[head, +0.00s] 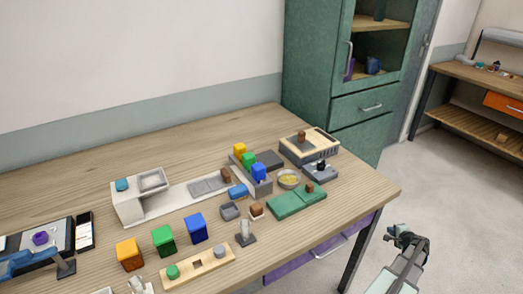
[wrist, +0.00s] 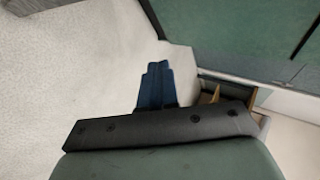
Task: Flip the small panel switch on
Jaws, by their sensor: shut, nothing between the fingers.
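A small grey box with a dark knob on top (head: 320,170) sits near the table's right back edge. A grey base with a pale upright piece (head: 245,234) stands near the front edge. Both are too small to tell which is the panel switch, or its position. My gripper (head: 402,236) is off the table's right side, over the floor, apart from everything on the table. In the wrist view its dark blue fingers (wrist: 157,70) are together with nothing between them. No switch shows in the wrist view.
The wooden table (head: 60,190) holds orange, green and blue cubes (head: 196,229), a green board (head: 296,201), a yellow-filled bowl (head: 289,179) and a wooden strip (head: 190,270). A purple drawer (head: 318,252) is under its front. A green cabinet (head: 350,115) stands behind.

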